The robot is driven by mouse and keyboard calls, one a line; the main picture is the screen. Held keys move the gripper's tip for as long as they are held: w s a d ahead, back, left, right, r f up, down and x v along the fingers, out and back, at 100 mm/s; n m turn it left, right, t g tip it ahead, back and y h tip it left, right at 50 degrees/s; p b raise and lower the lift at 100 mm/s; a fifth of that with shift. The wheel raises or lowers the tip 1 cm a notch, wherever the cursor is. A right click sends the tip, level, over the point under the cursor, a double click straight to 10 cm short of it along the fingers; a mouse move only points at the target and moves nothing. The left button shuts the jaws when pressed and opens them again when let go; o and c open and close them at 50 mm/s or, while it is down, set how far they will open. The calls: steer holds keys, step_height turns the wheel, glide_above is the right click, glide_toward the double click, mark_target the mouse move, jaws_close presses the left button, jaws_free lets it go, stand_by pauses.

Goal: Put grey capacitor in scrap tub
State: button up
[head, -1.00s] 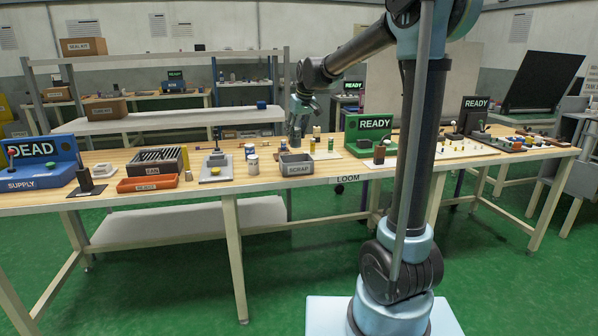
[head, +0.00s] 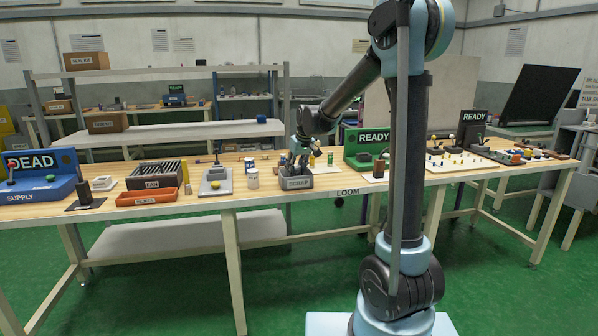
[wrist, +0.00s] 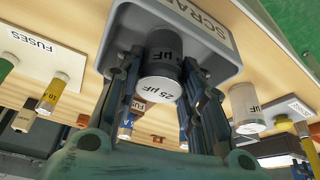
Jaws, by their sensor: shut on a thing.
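The grey capacitor (wrist: 160,68) has a dark grey body and a pale end marked 25 µF. My gripper (wrist: 163,62) is shut on it, with fingers on both sides. The scrap tub (head: 297,183) is a grey open box with a SCRAP label near the table's front edge. In the wrist view the tub (wrist: 122,22) lies around and beyond the capacitor. In the head view my gripper (head: 299,160) is low over the tub's opening; the capacitor cannot be made out there. How deep it sits in the tub is unclear.
An orange tray (head: 147,197) sits farther left.

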steer(key=o, duration=1.1)
steer(key=v, duration=1.2)
steer(key=s+d+f+m+h, duration=0.1)
steer(key=s+d+f+m, duration=0.15)
steer(key=s+d, duration=0.55)
steer(key=s+d+f+m, duration=0.1)
steer(key=s+d+f, duration=0.4)
steer(key=s, duration=0.6)
steer(key=s+d+f+m, duration=0.1)
steer(key=s+d+f, duration=0.2)
steer(key=s, duration=0.3)
steer(key=s+d+f+m+g+h, duration=0.1)
steer(key=s+d+f, duration=0.2)
steer(key=s+f, duration=0.2)
steer(key=s+d+f+m, duration=0.1)
steer(key=s+d+f, duration=0.3)
steer(key=s, duration=0.3)
steer(key=shift+f, duration=0.45)
steer(key=shift+s, duration=0.1)
